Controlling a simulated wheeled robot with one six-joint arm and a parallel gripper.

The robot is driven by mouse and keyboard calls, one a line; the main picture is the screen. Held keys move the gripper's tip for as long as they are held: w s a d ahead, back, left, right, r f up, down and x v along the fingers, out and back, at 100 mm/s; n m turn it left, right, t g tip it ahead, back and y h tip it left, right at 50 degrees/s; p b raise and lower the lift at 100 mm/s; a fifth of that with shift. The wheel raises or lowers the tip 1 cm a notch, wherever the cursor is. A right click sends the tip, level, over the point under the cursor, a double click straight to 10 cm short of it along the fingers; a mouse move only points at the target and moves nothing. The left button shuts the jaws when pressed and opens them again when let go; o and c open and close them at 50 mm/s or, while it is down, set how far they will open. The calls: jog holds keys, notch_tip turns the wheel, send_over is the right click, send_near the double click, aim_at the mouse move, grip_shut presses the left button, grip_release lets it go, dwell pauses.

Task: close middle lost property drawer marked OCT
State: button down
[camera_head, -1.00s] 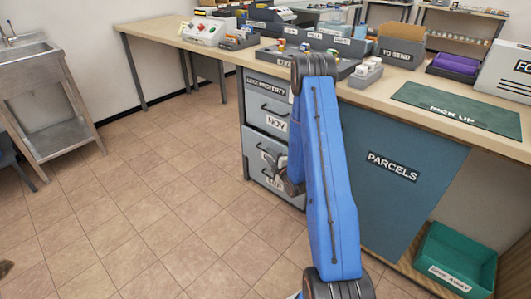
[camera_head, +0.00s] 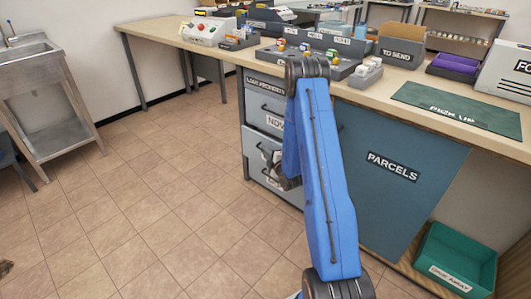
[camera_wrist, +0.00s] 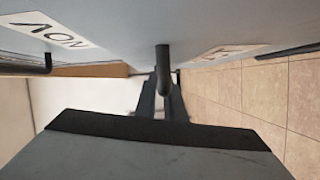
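The grey lost property drawer unit (camera_head: 262,86) stands under the counter, left of the parcels panel. Its upper drawer is marked NOV (camera_head: 274,122); that label also shows upside down in the wrist view (camera_wrist: 52,33). Below it is a drawer front (camera_head: 256,148) with a dark handle; a lower label (camera_head: 272,181) is partly covered. I cannot read OCT anywhere, nor tell how far any drawer is out. My gripper (camera_head: 279,168) is at the lower drawer front.
The counter above holds trays and a green mat (camera_head: 455,108).

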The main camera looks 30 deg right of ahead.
aim_at(272, 147)
jog(key=shift+w+d, duration=0.25)
jog(key=shift+d, duration=0.45)
jog(key=shift+w+d, duration=0.25)
jog(key=shift+d, duration=0.4)
jog(key=shift+w+d, duration=0.25)
jog(key=shift+d, duration=0.45)
jog(key=c, duration=1.8)
grip_release()
jog(key=shift+d, duration=0.15)
jog(key=shift+c, duration=0.2)
jog(key=shift+s, duration=0.1)
jog(key=s+r, duration=0.1)
jog(key=s, duration=1.6)
jog(key=shift+a+r, duration=0.15)
jog(key=shift+a, duration=0.2)
jog(key=shift+s, duration=0.1)
